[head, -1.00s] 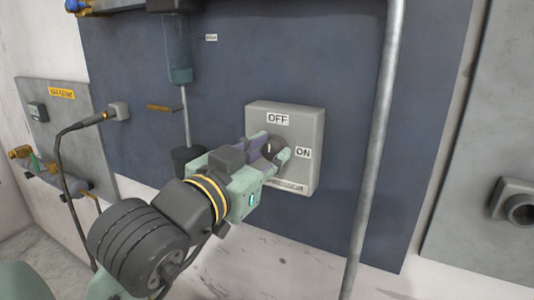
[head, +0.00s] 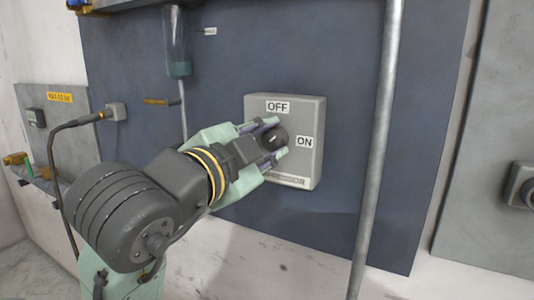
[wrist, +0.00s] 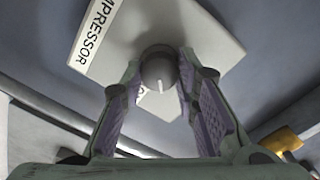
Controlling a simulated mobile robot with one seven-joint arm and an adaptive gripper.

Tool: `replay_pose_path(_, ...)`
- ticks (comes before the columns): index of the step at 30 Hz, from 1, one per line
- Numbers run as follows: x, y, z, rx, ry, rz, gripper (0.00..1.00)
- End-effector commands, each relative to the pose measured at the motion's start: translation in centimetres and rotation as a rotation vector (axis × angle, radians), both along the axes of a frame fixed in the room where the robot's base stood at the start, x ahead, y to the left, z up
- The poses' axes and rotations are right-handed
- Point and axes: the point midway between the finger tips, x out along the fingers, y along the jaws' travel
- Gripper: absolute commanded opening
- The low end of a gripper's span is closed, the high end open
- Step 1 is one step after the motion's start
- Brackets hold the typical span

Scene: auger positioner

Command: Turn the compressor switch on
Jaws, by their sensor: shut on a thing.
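The compressor switch box (head: 310,165) is a light grey box on the dark blue wall panel. It has an OFF label (head: 278,106) at top, an ON label (head: 304,142) at right and a partly hidden label along the bottom. Its round dark knob (head: 276,136) also shows in the wrist view (wrist: 158,66). My gripper (head: 277,138) is shut on the knob, with one finger on each side. In the wrist view the knob's white mark points down the picture, which looks to be between OFF and ON, nearer ON.
A vertical grey pipe (head: 380,150) stands just right of the box. A black cable (head: 60,150) hangs at the left, running to a small grey wall box (head: 116,111). A clear cylinder (head: 176,45) is mounted above my arm.

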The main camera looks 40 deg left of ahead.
Motion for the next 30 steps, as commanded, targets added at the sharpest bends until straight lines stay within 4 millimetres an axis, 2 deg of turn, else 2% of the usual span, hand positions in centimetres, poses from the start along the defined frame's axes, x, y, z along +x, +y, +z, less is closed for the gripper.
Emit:
replay_pose_path(18,0.05,-0.13,-0.32,0.544,0.133,-0.002,0.00)
replay_pose_path(30,0.04,-0.12,-0.27,0.741,0.182,-0.001,0.00)
